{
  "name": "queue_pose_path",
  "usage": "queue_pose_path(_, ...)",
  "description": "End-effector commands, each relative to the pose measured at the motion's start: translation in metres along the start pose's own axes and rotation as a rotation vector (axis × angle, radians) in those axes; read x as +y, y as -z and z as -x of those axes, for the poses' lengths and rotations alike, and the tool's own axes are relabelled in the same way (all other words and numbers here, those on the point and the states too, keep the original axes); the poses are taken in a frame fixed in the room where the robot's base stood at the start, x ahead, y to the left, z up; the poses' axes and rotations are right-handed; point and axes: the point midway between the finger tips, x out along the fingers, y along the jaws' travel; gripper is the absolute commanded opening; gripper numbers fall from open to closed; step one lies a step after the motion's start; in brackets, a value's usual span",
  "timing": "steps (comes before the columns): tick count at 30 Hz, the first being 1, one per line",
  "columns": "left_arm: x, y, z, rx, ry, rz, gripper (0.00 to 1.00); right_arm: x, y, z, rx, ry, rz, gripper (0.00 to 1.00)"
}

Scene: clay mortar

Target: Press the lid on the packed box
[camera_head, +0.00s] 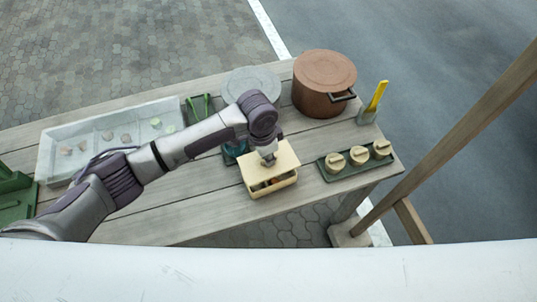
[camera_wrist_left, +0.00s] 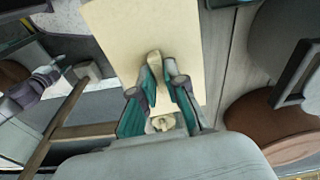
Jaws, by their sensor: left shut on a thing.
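A cream box (camera_head: 273,186) stands near the front edge of the wooden table. Its cream lid (camera_head: 287,156) sits over it, apparently tilted, with a dark gap and some contents showing at the front. My left gripper (camera_head: 268,158) comes down on the lid's middle and is shut on its handle, mostly hidden by the fingers. In the left wrist view the lid (camera_wrist_left: 125,30) is a pale panel beyond the fingers of my left gripper (camera_wrist_left: 162,68). Part of my right arm and its gripper (camera_wrist_left: 62,68) appear small at the left there; its jaws are unclear.
A brown lidded pot (camera_head: 322,80) stands behind. A green tray (camera_head: 343,174) with three cream lidded jars is close at right. A grey round lid-like disc (camera_head: 240,80) lies behind my arm. A pale divided tray (camera_head: 60,140) is at left. A yellow-handled tool (camera_head: 377,95) stands in a cup.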

Motion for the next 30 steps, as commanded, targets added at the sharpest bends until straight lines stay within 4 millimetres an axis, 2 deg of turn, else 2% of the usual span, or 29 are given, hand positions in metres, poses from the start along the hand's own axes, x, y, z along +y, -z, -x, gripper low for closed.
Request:
queue_pose_path(3,0.000,-0.001,-0.012,0.001,0.001,-0.001,0.00,-0.018,-0.005,-0.013,-0.005,0.021,-0.001,0.40)
queue_pose_path(5,0.000,-0.002,-0.017,0.001,0.001,-0.001,0.00,-0.021,-0.007,-0.019,-0.007,0.025,0.001,0.40)
queue_pose_path(13,0.000,-0.005,-0.039,0.001,0.002,-0.001,0.00,-0.004,-0.009,-0.046,-0.007,0.003,0.005,0.40)
queue_pose_path(18,0.000,-0.005,-0.046,0.000,-0.001,-0.001,0.00,0.003,-0.009,-0.044,-0.006,-0.004,0.002,0.40)
queue_pose_path(30,0.000,-0.005,-0.049,0.001,0.000,-0.001,0.00,-0.003,-0.007,-0.044,-0.005,0.003,-0.001,0.40)
